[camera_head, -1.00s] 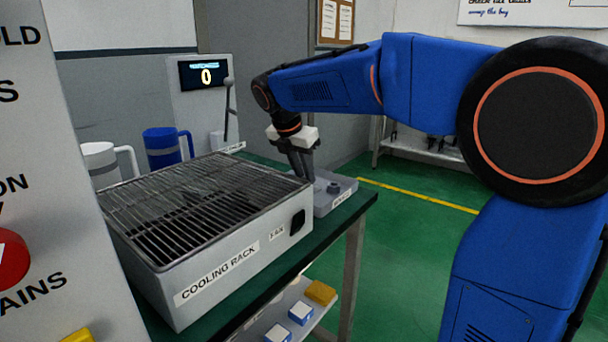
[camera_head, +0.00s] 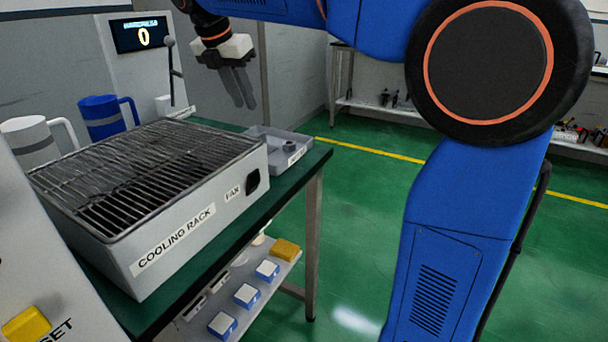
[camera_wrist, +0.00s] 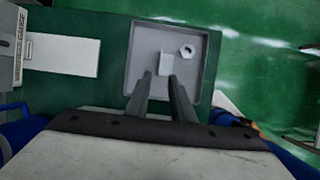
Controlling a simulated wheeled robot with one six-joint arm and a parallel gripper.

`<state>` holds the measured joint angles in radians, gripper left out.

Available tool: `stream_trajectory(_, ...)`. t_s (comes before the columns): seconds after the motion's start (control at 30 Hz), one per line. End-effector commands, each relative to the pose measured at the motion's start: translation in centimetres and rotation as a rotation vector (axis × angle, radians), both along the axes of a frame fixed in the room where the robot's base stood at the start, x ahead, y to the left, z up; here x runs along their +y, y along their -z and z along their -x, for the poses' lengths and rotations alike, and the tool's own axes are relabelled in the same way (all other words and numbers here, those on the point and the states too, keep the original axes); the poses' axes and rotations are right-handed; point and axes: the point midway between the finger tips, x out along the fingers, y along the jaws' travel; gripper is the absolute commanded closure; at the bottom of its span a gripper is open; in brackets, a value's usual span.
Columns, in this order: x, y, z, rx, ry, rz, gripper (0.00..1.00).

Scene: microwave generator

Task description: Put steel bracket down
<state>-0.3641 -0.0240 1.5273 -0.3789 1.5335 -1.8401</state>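My gripper (camera_head: 243,98) is raised above the far end of the green bench, clear of the grey tray (camera_head: 262,133). In the wrist view its two fingers (camera_wrist: 160,75) stand apart with nothing gripped between them. A small light-grey piece, likely the steel bracket (camera_wrist: 166,63), lies in the grey tray (camera_wrist: 133,62), just past the fingertips in that view. A hex nut (camera_wrist: 187,50) lies to its right in the tray. The bracket is hard to make out in the head view.
The cooling rack (camera_head: 200,235) fills the near part of the bench beside the tray. Blue (camera_head: 100,118) and white (camera_head: 30,142) mugs stand behind it. A counter display (camera_head: 142,34) reads 0. A lower shelf holds blue-and-white blocks and a yellow block (camera_head: 286,250). Green floor is open to the right.

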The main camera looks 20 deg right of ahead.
Motion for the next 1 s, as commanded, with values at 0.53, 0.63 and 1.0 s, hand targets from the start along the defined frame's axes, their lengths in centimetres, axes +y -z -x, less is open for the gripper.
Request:
stream_trajectory(0.53,-6.9,6.6,12.1,-0.220,0.695,-0.316,0.79)
stream_trajectory(0.63,-7.9,8.8,15.2,-0.266,0.881,-0.398,0.79)
stream_trajectory(1.0,-10.3,18.7,26.2,-0.399,1.596,-0.699,0.79)
